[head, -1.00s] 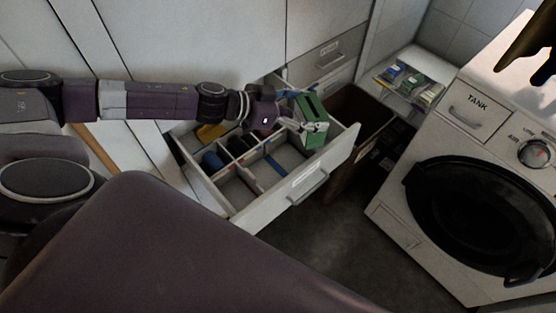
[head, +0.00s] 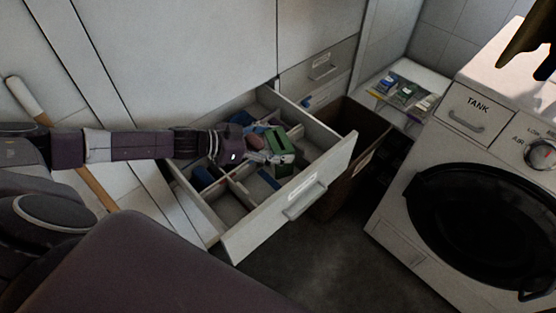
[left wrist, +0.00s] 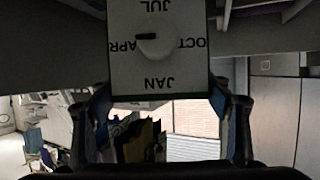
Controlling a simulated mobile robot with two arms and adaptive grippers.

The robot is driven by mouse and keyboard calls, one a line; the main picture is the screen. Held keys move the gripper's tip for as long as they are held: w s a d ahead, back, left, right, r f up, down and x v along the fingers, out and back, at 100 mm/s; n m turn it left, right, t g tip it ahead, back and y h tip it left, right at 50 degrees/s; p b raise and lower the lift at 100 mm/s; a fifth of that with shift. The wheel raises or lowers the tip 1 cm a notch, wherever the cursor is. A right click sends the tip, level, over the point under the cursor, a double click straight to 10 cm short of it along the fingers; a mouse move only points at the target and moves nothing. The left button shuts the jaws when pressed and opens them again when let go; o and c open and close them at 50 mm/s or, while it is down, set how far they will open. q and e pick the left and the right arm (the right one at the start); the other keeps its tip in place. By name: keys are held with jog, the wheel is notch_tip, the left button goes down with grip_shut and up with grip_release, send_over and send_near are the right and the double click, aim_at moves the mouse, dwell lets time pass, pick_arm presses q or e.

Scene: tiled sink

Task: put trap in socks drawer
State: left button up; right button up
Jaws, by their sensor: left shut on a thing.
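The trap appears to be the green box (head: 279,139), held in my left gripper (head: 284,157) at the open drawer (head: 290,215). In the left wrist view the gripper (left wrist: 165,110) is shut around the held box, whose pale face (left wrist: 158,70) carries a round knob and month labels. In the head view the box is over or inside the drawer's back compartments. I cannot tell whether it touches the bottom. The drawer has thin dividers and holds several rolled items, some blue, that look like socks (head: 268,179). My right gripper is not in view.
A brown open bin (head: 350,150) stands just right of the drawer. A low shelf with small packets (head: 405,95) is behind it. A white washing machine (head: 450,210) stands at the right. A dark yellowish item (head: 528,48) hangs at the top right. The dark floor in front is clear.

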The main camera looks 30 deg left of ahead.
pick_arm(q)
notch_tip(320, 180, down, 6)
jog(key=shift+r+b, duration=0.25)
jog(key=shift+b, duration=0.05)
jog(key=shift+f, duration=0.15)
jog(key=o, duration=1.2)
jog(key=shift+s+a+r, duration=0.15)
jog(key=shift+r, duration=0.1)
jog(key=shift+p+v, duration=1.75)
jog(key=shift+v, duration=1.75)
